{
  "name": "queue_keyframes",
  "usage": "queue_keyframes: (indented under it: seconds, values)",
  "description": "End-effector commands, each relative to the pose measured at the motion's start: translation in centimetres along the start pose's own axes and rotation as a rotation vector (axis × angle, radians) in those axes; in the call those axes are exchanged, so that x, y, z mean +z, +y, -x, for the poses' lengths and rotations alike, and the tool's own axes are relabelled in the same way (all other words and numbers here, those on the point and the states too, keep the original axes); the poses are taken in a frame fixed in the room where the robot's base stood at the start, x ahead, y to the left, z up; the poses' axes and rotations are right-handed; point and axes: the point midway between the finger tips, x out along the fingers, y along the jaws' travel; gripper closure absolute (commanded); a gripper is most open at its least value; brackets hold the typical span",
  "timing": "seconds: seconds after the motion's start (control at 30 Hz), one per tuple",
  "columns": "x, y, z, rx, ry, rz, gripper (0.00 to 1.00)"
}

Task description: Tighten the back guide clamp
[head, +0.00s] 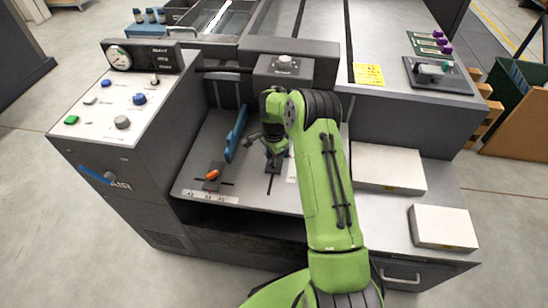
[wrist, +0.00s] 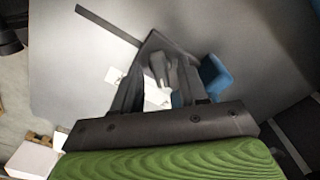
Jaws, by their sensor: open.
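A dark clamp block (head: 273,167) sits on the grey feed tray (head: 240,190), right under my gripper (head: 262,142). In the wrist view a dark clamp with a grey lever-like piece (wrist: 160,68) shows between and beyond the fingers of my gripper (wrist: 160,80). My gripper is open; I cannot tell whether a finger touches the lever. A blue guide plate (head: 236,133) stands left of the gripper; a blue part also shows beside the right finger in the wrist view (wrist: 214,76). A second clamp with an orange lever (head: 212,175) is at the tray's left front. My arm partly hides the tray.
A control panel (head: 115,103) with knobs and a gauge stands left of the tray. A grey housing (head: 284,70) with a knob rises behind my gripper. Two white paper stacks (head: 388,168) (head: 442,226) lie to the right. The tray between the clamps is clear.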

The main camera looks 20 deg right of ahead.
Motion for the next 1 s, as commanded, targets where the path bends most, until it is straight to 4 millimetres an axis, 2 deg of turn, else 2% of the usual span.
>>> queue_keyframes:
  seconds: [0.17, 0.4, 0.53, 0.7, 1.0]
  values:
    - [0.0, -0.1, 3.8, -0.004, 0.003, 0.0, 0.57]
    - [0.0, -0.1, 10.8, -0.005, 0.003, 0.0, 0.57]
    - [0.0, -0.1, 13.8, -0.004, 0.003, 0.0, 0.57]
    - [0.0, 0.0, 15.5, -0.001, 0.001, 0.001, 0.57]
    - [0.0, 0.0, 15.6, -0.001, 0.001, 0.0, 0.57]
